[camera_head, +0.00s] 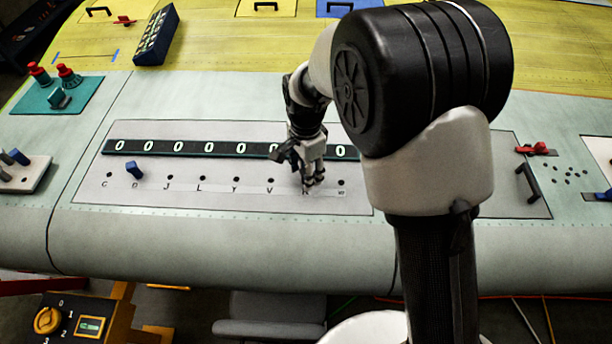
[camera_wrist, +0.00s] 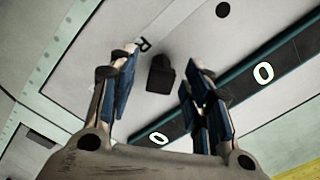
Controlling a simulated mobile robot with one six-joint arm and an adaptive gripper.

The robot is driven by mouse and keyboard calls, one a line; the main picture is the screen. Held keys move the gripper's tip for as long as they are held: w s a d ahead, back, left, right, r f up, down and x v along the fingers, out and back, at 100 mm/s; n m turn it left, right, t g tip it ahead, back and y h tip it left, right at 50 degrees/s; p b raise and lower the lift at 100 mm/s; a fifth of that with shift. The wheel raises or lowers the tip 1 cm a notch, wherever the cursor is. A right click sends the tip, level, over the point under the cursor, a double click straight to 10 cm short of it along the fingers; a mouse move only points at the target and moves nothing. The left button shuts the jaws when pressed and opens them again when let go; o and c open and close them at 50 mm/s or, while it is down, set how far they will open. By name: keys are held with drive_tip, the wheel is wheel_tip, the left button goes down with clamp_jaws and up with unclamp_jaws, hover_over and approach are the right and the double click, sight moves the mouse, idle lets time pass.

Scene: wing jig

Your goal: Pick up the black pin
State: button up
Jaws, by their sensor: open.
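The black pin (camera_wrist: 160,76) shows in the wrist view as a small dark block on the pale panel, between my two fingers. My gripper (camera_wrist: 161,62) is open around it, with a visible gap on each side. In the head view my gripper (camera_head: 313,184) points down at the right part of the lettered panel (camera_head: 240,202), near its row of holes. The pin cannot be made out there behind the fingers. The wrist view does not show clearly how far the fingertips are above the panel.
A dark strip of zeros (camera_head: 190,148) runs behind the holes. A dark block (camera_head: 157,36) with several items stands at the back left. Red knobs (camera_head: 68,76) stand on a teal plate. Open holes lie left of my gripper.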

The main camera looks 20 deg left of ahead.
drive_tip(key=shift+f, duration=0.5)
clamp_jaws()
